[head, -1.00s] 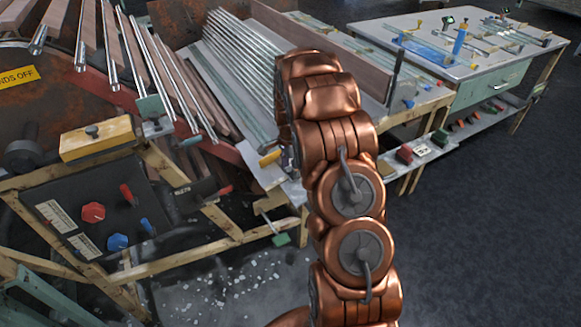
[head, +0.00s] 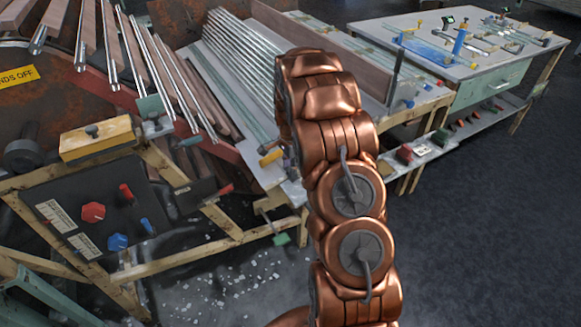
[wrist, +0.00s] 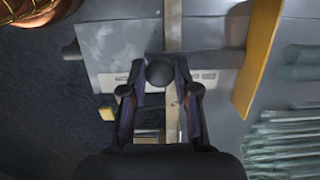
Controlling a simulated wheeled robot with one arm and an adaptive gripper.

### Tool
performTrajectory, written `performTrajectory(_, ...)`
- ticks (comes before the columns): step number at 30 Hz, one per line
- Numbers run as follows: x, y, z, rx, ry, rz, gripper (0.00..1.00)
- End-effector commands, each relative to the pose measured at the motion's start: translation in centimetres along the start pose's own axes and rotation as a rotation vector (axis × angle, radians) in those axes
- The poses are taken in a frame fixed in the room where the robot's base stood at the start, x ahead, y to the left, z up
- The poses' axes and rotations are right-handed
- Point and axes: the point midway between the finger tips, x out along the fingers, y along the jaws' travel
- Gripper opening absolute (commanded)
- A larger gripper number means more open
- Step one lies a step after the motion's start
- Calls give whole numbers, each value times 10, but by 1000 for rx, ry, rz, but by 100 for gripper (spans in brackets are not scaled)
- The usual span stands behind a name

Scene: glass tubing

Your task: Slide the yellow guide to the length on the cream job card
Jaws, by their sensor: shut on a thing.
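In the wrist view my gripper (wrist: 158,92) is shut on a dark round knob (wrist: 155,70), with one finger on each side. Behind the knob lies a pale plate (wrist: 108,45) with printed strips, partly covered by the fingers. A slanted yellow plate (wrist: 258,60), which may be the yellow guide, stands to the right, apart from the fingers. I cannot tell whether the knob belongs to it. In the head view a small yellow piece (head: 271,156) shows beside my copper arm, which hides the gripper. I cannot pick out the cream job card for certain.
Glass tubes (wrist: 285,140) lie at the right of the wrist view. In the head view, a rack of long rods (head: 235,60) is behind the arm. A control panel (head: 110,210) with red and blue knobs is at left. A workbench (head: 385,30) stands at right, with open floor before it.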

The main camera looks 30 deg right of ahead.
Motion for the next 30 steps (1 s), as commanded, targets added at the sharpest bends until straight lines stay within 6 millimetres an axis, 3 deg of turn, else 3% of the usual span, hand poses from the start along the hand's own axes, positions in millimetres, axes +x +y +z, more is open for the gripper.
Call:
performTrajectory(15, 0, 47, -1, 2, 0, 1, 0)
performTrajectory(25, 0, 50, -1, 1, 0, 0, 0)
performTrajectory(26, 0, 50, -1, 0, 0, 0, 31)
performTrajectory(30, 0, 49, 0, 0, 0, 0, 46)
